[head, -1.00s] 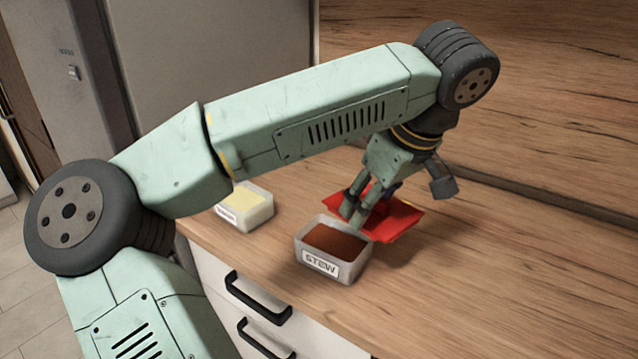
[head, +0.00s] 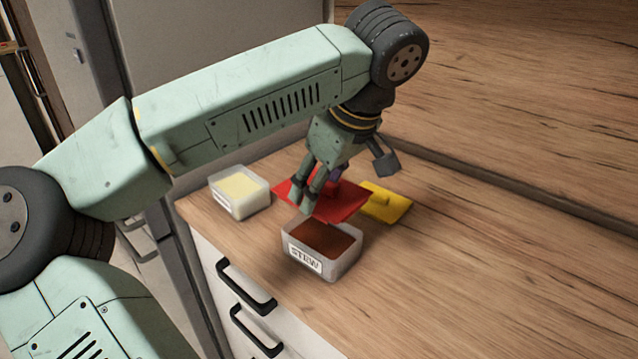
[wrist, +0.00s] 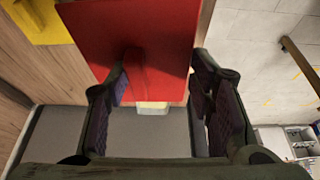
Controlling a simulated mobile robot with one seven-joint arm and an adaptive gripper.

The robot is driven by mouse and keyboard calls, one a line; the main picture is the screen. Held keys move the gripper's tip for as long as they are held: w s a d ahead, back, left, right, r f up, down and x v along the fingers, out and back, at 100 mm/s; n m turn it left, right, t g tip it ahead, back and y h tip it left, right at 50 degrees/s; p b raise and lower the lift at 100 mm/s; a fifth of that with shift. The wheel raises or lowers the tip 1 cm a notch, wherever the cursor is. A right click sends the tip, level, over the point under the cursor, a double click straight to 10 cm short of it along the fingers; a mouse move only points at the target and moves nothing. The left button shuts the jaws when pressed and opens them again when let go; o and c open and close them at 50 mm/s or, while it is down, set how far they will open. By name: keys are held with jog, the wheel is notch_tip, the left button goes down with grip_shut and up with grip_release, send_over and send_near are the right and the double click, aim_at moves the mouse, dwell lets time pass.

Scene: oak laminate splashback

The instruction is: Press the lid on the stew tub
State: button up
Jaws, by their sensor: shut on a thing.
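The stew tub (head: 345,264) is a whitish open box with brown stew in it and a STEW label on its front. It stands on the counter near the front edge. My gripper (head: 314,194) is shut on the raised grip of a red lid (head: 346,203). The lid is above and behind the stew tub, apart from its rim as far as I can tell. In the wrist view the red lid (wrist: 140,30) lies across the fingers, its ridge between them. The stew tub is not clearly visible in that view.
A second open tub (head: 240,195) with pale yellow contents stands to the left. A yellow lid (head: 388,204) lies on the counter behind the red lid. The counter (head: 480,270) is clear on the right. The wooden splashback (head: 520,90) rises behind.

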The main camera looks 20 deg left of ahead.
jog(key=shift+r, duration=0.1)
jog(key=shift+f+b, duration=2.6)
jog(key=shift+f, duration=1.25)
jog(key=shift+f, duration=0.4)
jog(key=o, duration=1.2)
jog(key=shift+o, duration=0.2)
jog(key=o, duration=0.5)
